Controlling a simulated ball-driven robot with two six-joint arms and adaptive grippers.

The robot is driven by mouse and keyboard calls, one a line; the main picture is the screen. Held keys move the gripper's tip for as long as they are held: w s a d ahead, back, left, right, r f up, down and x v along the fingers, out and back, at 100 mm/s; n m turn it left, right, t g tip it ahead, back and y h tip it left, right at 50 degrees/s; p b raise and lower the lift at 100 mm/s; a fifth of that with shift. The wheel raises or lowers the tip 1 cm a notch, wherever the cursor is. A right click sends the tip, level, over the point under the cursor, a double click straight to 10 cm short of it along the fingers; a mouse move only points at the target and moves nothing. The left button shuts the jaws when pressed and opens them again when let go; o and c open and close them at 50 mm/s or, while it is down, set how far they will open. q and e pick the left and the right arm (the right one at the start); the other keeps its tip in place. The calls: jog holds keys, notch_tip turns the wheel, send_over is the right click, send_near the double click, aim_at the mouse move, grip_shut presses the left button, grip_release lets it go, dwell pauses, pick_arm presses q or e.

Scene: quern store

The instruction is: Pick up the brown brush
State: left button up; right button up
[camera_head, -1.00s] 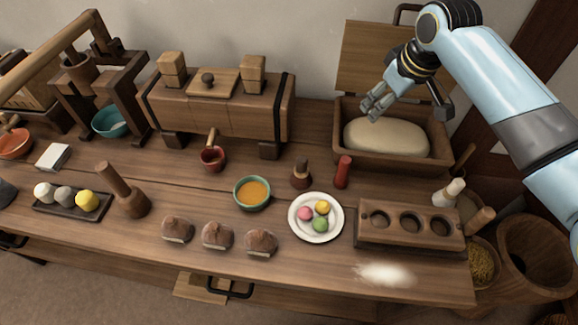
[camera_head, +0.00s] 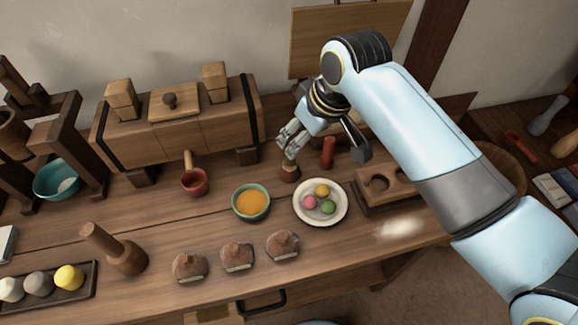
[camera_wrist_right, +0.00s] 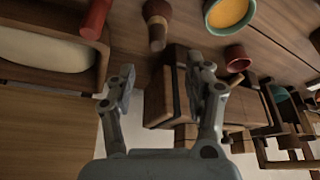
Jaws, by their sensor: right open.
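The brown brush (camera_head: 289,174) stands upright on the wooden table, between the red cylinder and the bowl of orange contents. My right gripper partly hides it in the head view. My right gripper (camera_head: 325,155) is open and empty above and behind the brush. In its wrist view the gripper (camera_wrist_right: 160,72) has its two fingers apart, with nothing between the tips. My left gripper is not in view.
Close to the brush are the red cylinder (camera_head: 328,152), the teal bowl (camera_head: 251,203), the plate (camera_head: 320,214) with three coloured balls and the red ladle cup (camera_head: 194,182). Three brown lumps sit nearer the front. A wooden chest (camera_head: 180,115) stands behind, left.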

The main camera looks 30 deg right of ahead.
aim_at(290, 164)
jog(key=x, duration=0.5)
jog(key=b+x, duration=0.1)
jog(key=x, duration=0.4)
jog(key=shift+w+d, duration=0.1)
jog(key=shift+d, duration=0.15)
jog(key=shift+c, duration=0.3)
grip_shut()
